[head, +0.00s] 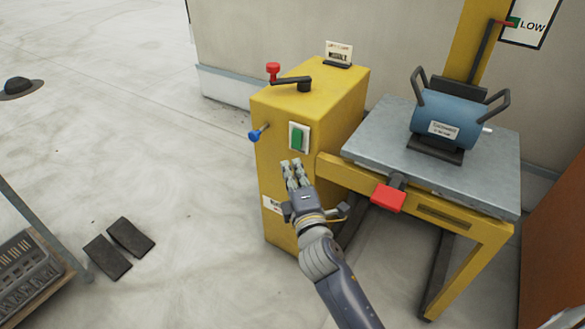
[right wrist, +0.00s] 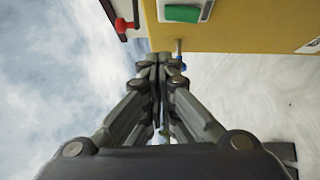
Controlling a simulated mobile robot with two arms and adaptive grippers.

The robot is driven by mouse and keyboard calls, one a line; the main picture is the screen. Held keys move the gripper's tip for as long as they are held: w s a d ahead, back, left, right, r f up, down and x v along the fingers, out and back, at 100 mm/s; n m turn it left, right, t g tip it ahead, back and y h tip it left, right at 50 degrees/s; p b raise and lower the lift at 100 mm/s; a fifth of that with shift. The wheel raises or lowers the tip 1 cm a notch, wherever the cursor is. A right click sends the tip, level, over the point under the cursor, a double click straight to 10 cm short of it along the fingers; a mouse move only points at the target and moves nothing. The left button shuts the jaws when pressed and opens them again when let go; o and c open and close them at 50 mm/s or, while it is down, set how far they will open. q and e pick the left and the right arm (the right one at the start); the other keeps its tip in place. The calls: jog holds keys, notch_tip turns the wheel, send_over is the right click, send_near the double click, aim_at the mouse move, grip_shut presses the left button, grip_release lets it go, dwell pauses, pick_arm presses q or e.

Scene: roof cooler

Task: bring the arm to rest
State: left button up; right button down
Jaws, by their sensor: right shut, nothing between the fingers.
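My right gripper (head: 291,163) is in front of the yellow cabinet (head: 318,110), just below its green switch (head: 297,138). Its fingers are together and hold nothing; the right wrist view also shows the fingers (right wrist: 158,62) closed. In that view the green switch (right wrist: 182,14) and the yellow cabinet face (right wrist: 250,25) lie beyond the fingertips. I cannot tell whether the fingertips touch the cabinet. My left gripper does not show.
A black lever with a red knob (head: 273,70) tops the cabinet, and a blue knob (head: 254,135) sticks out left. A grey table (head: 375,140) bears a blue cylinder (head: 445,115); a red pedal-like block (head: 388,197) juts forward. Black pads (head: 130,237) lie on open floor.

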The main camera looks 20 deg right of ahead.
jog(key=shift+s, duration=0.1)
dwell(0.4)
